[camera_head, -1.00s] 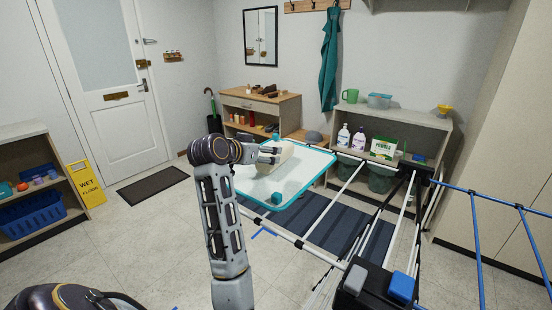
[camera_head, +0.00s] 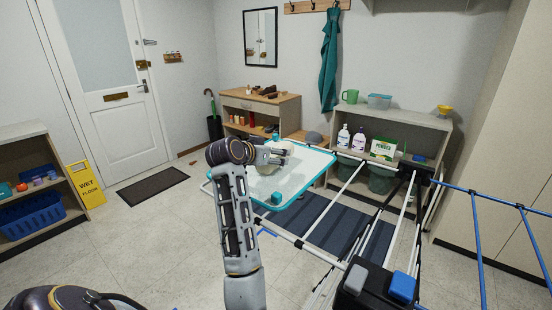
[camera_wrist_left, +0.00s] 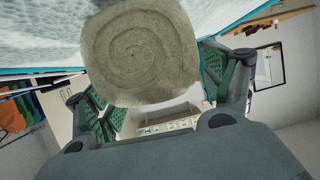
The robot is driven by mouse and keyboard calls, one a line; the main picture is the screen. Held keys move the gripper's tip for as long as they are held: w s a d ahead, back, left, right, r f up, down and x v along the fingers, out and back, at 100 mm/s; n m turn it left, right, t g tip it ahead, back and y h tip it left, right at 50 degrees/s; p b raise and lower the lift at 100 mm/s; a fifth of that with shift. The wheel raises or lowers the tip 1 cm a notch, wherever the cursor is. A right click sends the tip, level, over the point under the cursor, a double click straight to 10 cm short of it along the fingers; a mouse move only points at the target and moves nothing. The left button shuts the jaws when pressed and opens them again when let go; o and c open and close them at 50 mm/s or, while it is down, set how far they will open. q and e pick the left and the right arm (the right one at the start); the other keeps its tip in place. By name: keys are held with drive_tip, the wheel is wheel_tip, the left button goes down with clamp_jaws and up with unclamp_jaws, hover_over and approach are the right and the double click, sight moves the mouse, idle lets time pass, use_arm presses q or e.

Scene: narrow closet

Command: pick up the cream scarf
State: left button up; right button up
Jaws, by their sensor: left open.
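The cream scarf (camera_head: 268,168) is a roll lying on a white board with a teal rim (camera_head: 312,171). In the left wrist view its spiral end (camera_wrist_left: 138,52) fills the upper middle. My left gripper (camera_head: 286,153) is over the board at the scarf and hides part of it in the head view. In the left wrist view the gripper (camera_wrist_left: 160,95) is open, with one green-padded finger on each side of the roll. I cannot tell whether either finger touches it. My right gripper is not in view.
A folding rack with white and blue rods (camera_head: 478,240) crosses the right front. Teal knobs (camera_head: 277,196) sit at the board's corners. A shelf with bottles (camera_head: 420,124) and a wooden cabinet (camera_head: 262,107) stand behind.

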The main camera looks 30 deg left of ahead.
use_arm(q)
drive_tip(key=shift+w+f, duration=0.25)
drive_tip(key=shift+w, duration=0.35)
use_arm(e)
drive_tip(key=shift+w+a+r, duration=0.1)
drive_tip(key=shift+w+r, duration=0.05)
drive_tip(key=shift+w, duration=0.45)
use_arm(q)
drive_tip(key=shift+c, duration=1.1)
drive_tip(key=c, duration=0.9)
drive_tip(key=shift+r, duration=0.1)
drive_tip(key=shift+c, duration=0.4)
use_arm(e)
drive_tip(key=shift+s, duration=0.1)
